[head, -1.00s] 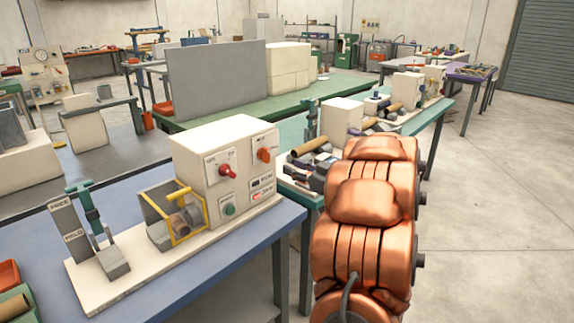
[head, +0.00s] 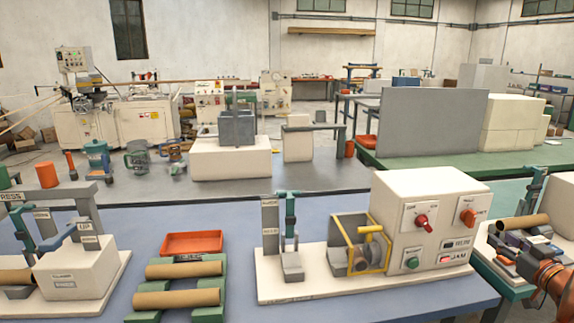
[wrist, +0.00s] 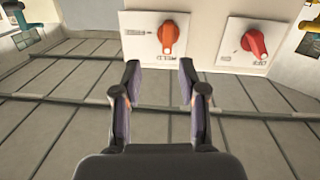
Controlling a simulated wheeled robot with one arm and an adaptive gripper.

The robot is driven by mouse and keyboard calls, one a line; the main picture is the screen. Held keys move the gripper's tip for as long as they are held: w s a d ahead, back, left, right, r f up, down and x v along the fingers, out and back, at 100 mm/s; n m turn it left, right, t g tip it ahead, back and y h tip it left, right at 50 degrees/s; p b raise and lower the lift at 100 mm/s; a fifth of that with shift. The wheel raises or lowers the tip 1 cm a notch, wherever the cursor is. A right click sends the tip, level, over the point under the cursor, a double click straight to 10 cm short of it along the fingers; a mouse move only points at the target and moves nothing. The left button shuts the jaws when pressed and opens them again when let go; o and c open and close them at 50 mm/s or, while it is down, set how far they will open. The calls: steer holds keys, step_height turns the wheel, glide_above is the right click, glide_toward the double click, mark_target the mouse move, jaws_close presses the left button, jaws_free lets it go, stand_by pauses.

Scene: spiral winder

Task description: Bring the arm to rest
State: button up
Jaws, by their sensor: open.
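My gripper (wrist: 160,75) is open in the wrist view, with its two dark fingers apart and nothing between them. A pale panel with an orange-red knob (wrist: 168,36) and a red knob (wrist: 254,42) shows upside down beyond the fingertips; I see no contact with it. In the head view only a copper-coloured part of my arm (head: 553,285) shows at the lower right edge. I cannot make out the gripper clearly there.
A white control box (head: 385,215) with two knobs and a lit JAM label stands on the blue bench (head: 215,215). A yellow-framed guard (head: 375,250), an orange tray (head: 193,243) and cardboard tubes (head: 178,298) are to its left. Another bench with tubes lies at right.

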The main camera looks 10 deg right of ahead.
steer(key=w+a+r+m+g+h+p, duration=0.1)
steer(key=a+r+m+g+h+p, duration=0.3)
steer(key=a+g, duration=0.45)
steer(key=s+a+f+n+g+y, duration=0.1)
steer(key=s+a+f+g+y, duration=0.1)
steer(key=s+a, duration=0.7)
steer(key=s+a+f+n+g+y+p, duration=0.1)
steer(key=s+a+g, duration=0.4)
steer(key=s+a, duration=0.5)
steer(key=s+a+f+n+g+y+p, duration=0.1)
steer(key=s+a+f+n+g+y, duration=0.1)
steer(key=s+a, duration=0.8)
steer(key=a+f+g, duration=0.1)
steer(key=a, duration=0.5)
steer(key=shift+a+f+g+y, duration=0.25)
steer(key=shift+f+g+y, duration=0.05)
steer(key=shift+g+y, duration=0.1)
steer(key=shift+d, duration=0.1)
